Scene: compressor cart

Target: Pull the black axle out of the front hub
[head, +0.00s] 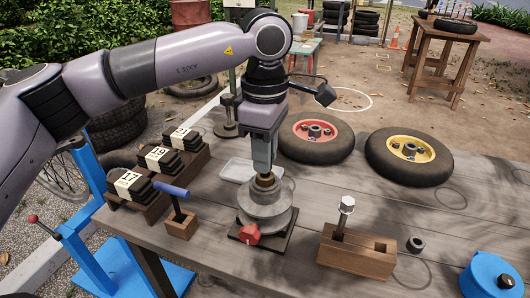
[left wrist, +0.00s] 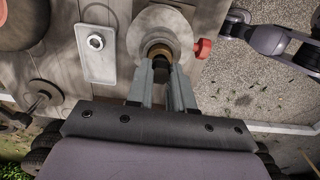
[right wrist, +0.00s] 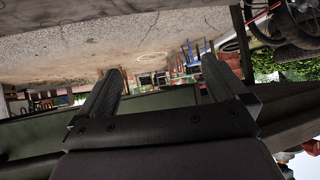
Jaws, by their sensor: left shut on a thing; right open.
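The front hub (head: 266,212) is a grey stepped round part in a dark fixture with a red knob (head: 247,232) on the workbench. It also shows in the left wrist view (left wrist: 137,37), with a brass-coloured ring (left wrist: 157,50) at its centre. My left gripper (head: 265,174) points down over the hub's centre. In the left wrist view its fingers are shut on the black axle (left wrist: 161,68), at the brass ring. How deep the axle sits is hidden. My right gripper (right wrist: 161,72) is open and empty, away from the bench.
A red-rimmed wheel (head: 335,152) and a yellow-rimmed wheel (head: 431,163) lie behind. A blue-handled tool (head: 176,192) and numbered stacks (head: 131,184) are left.

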